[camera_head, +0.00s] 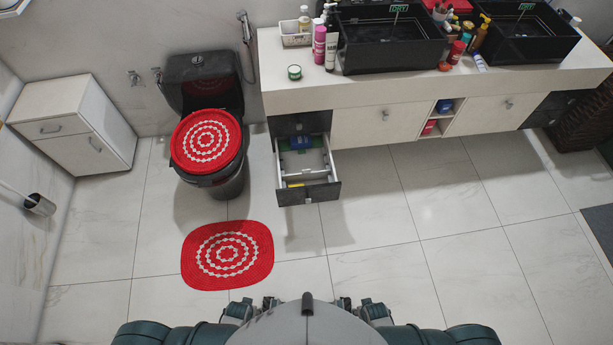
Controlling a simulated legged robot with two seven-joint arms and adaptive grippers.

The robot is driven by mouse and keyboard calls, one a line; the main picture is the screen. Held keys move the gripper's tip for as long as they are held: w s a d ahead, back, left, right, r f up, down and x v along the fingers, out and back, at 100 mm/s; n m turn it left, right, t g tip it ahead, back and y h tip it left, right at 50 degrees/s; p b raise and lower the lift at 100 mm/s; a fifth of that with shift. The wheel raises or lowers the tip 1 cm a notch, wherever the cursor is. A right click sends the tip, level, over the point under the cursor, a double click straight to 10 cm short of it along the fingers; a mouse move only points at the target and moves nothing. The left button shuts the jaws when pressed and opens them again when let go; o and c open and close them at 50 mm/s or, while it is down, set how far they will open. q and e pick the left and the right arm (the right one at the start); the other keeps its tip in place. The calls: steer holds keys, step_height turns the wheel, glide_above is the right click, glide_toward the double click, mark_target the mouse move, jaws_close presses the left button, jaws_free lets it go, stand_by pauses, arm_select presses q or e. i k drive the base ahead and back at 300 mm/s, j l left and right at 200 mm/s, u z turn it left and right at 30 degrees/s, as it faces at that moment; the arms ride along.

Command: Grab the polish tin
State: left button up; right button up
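A small round tin (294,72), green with a pale lid, sits on the left end of the pale countertop (300,97), near its front edge. It looks like the polish tin, though its label is too small to read. Dark parts at the bottom edge appear to be my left gripper (270,303) and my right gripper (343,303), close to my body. Both are far from the tin, and their fingers are too small and hidden to show whether they are open.
Bottles (325,45) and a white basket (296,37) stand behind the tin, beside a black sink (390,40). Below, an open drawer (308,185) juts out. A toilet with a red cover (206,140) stands left, with a red mat (227,255) on clear floor.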

mark_target(294, 71)
steer(key=i+l+z, duration=0.2)
steer(key=l+z, duration=0.2)
steer(key=i+l+z, duration=0.25)
steer(key=z, duration=0.2)
steer(key=i+l+z, duration=0.25)
steer(key=z, duration=0.15)
steer(key=i+l+z, duration=0.1)
steer(key=i+z, duration=0.35)
steer(key=i+u, duration=0.6)
steer(key=u, duration=0.15)
